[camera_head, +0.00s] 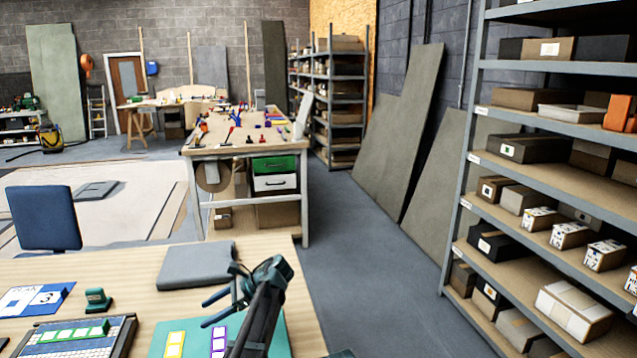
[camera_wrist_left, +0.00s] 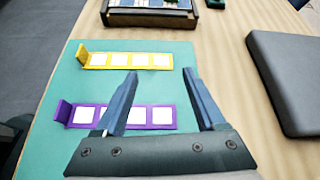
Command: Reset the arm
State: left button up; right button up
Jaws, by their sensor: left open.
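My left gripper (camera_head: 222,296) is open and empty above the front table. In the left wrist view its two fingers (camera_wrist_left: 160,98) point over a green mat (camera_wrist_left: 60,150). A purple strip (camera_wrist_left: 148,117) with white squares lies on the mat, partly hidden behind one finger. A yellow strip (camera_wrist_left: 130,60) with white squares lies beyond it. The head view shows the yellow strip (camera_head: 174,344) and the purple strip (camera_head: 219,341) left of my arm, and the mat (camera_head: 278,335) under it. My right gripper is not in view.
A grey pad (camera_head: 195,265) lies at the table's far edge. A dark tray (camera_head: 115,343) with a green strip, a green stamp-like block (camera_head: 97,300) and a blue-white card (camera_head: 38,299) lie left. A blue chair (camera_head: 44,218) stands behind. Shelves (camera_head: 560,190) line the right; the aisle between is clear.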

pick_arm(q)
jog(key=s+d+n+h+p, duration=0.1)
jog(key=s+d+h, duration=0.1)
jog(key=s+d, duration=0.2)
jog(key=s+d+f+n+t+h+p, duration=0.1)
jog(key=s+d+n+h+p, duration=0.1)
jog(key=s+d, duration=0.2)
jog(key=s+d+f+n+h+p, duration=0.1)
jog(key=s+d+n+p, duration=0.1)
jog(key=s+d, duration=0.3)
jog(key=shift+s+f+t+h, duration=0.15)
jog(key=shift+s+t+h, duration=0.05)
jog(key=shift+s, duration=0.4)
jog(key=shift+s+f+t+h, duration=0.1)
jog(key=shift+s+t+h, duration=0.1)
jog(key=shift+s, duration=0.35)
jog(key=s+d+n+h+p, duration=0.3)
jog(key=s+d+n+h, duration=0.1)
jog(key=s+d, duration=0.6)
jog(key=shift+s+n+h, duration=0.4)
jog(key=shift+s+n, duration=0.2)
jog(key=shift+s, duration=0.15)
